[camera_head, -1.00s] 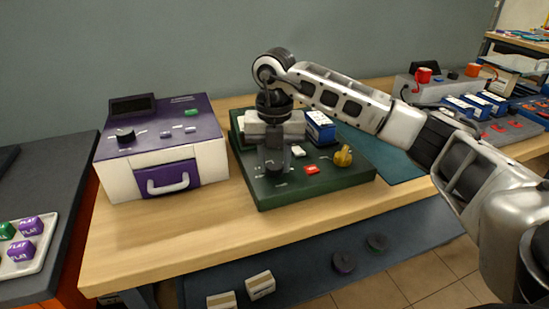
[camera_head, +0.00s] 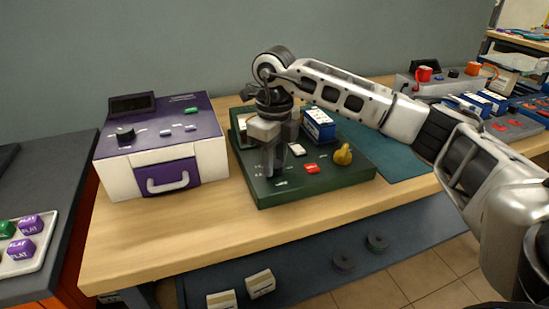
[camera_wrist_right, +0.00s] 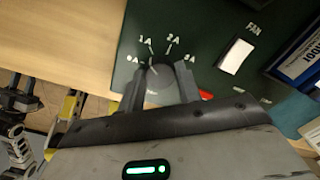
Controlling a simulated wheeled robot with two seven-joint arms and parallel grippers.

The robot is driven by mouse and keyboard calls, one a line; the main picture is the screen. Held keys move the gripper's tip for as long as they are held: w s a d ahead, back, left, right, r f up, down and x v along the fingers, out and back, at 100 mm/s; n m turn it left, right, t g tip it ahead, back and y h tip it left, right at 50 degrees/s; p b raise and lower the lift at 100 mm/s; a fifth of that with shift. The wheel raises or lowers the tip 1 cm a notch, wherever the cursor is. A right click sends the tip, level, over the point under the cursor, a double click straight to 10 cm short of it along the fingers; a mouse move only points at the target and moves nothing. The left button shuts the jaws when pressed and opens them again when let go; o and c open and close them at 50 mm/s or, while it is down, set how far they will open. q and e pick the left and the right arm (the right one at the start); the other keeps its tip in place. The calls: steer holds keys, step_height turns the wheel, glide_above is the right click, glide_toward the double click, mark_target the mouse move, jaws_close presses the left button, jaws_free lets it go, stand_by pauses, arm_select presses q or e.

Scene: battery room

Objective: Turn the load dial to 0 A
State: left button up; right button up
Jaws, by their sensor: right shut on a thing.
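The load dial (camera_wrist_right: 160,80) is a dark round knob on the green test panel (camera_head: 325,187). In the right wrist view the marks 0A, 1A and 2A fan out around its far side. My right gripper (camera_head: 272,170) points down at the panel's front left, its fingers shut on the dial from both sides; it also shows in the right wrist view (camera_wrist_right: 160,88).
The panel also bears a red switch (camera_head: 312,169), a white FAN switch (camera_wrist_right: 236,56), a yellow knob (camera_head: 343,154) and a blue-and-white box (camera_head: 319,125). A purple-and-white unit (camera_head: 205,155) stands left. The wooden table's (camera_head: 190,225) front strip is clear.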

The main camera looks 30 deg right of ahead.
mark_target(275, 163)
steer(key=n, duration=0.6)
steer(key=shift+n, duration=0.3)
stand_by(0.4)
steer(key=o, duration=1)
steer(key=shift+r, duration=0.1)
arm_select(q)
steer(key=shift+a+r+p, duration=0.15)
steer(key=shift+r+p, duration=0.05)
steer(key=shift+p, duration=0.6)
arm_select(e)
step_height(275, 163, up, 16)
arm_select(q)
steer(key=shift+r, duration=0.1)
